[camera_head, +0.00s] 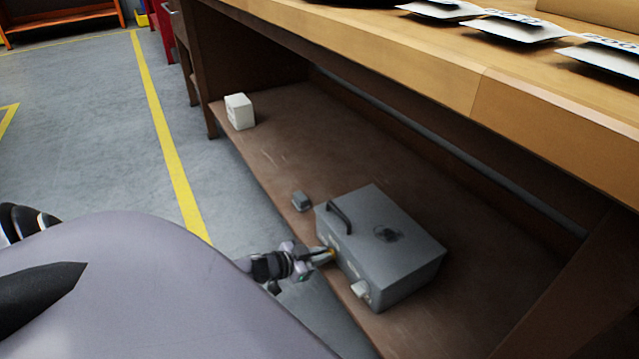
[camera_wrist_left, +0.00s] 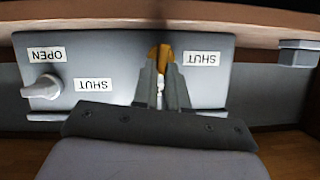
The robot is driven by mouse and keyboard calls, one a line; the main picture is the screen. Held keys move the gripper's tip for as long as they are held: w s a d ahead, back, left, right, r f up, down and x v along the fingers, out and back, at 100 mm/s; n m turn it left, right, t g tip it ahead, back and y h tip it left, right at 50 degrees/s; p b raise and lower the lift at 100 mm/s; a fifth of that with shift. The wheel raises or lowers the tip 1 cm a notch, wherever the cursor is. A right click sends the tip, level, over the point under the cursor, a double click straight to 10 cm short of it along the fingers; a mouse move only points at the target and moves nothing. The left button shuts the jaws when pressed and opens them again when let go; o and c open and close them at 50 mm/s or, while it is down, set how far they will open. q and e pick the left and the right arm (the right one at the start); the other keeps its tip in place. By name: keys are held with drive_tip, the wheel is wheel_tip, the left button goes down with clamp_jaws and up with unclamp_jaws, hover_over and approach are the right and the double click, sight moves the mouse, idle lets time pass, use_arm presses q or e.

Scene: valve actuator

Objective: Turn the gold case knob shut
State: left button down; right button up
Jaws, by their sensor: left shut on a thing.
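A grey metal case (camera_head: 385,245) with a black handle stands on the low shelf under the bench. Its gold knob (camera_head: 331,252) is on the front face, at the tips of my left gripper (camera_head: 322,257). In the left wrist view the gold knob (camera_wrist_left: 161,54) shows between the fingertips of my left gripper (camera_wrist_left: 160,72), which is shut on it. That view looks upside down, with a SHUT label (camera_wrist_left: 201,59) right of the knob. The fingers hide part of the knob and the face below it. My right gripper is not in view.
A pale second knob (camera_wrist_left: 42,90) on the case has OPEN and SHUT labels beside it. A small grey block (camera_head: 301,201) and a white box (camera_head: 239,111) sit on the shelf (camera_head: 290,150). The wooden bench top (camera_head: 440,70) overhangs the shelf. The floor in front is clear.

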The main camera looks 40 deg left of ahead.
use_arm(q)
drive_tip(key=shift+s+d+f+m+t+y+b, duration=0.1)
drive_tip(key=shift+d+f+m+t+y, duration=0.4)
drive_tip(key=shift+m, duration=1.05)
drive_tip(key=shift+s+d+f+m+t+y+b, duration=0.1)
drive_tip(key=shift+m+t+y, duration=0.45)
drive_tip(key=shift+m+y, duration=0.8)
drive_tip(key=shift+s+d+f+m+t+y+b, duration=0.1)
drive_tip(key=shift+d+f+m+t+y, duration=0.3)
drive_tip(key=shift+m, duration=1.4)
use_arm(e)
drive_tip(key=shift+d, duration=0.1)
use_arm(q)
drive_tip(key=shift+a+m+t, duration=0.15)
drive_tip(key=shift+m+t, duration=0.4)
drive_tip(key=shift+m, duration=0.15)
drive_tip(key=c, duration=1.2)
unclamp_jaws()
drive_tip(key=shift+o, duration=0.2)
drive_tip(key=shift+r, duration=0.1)
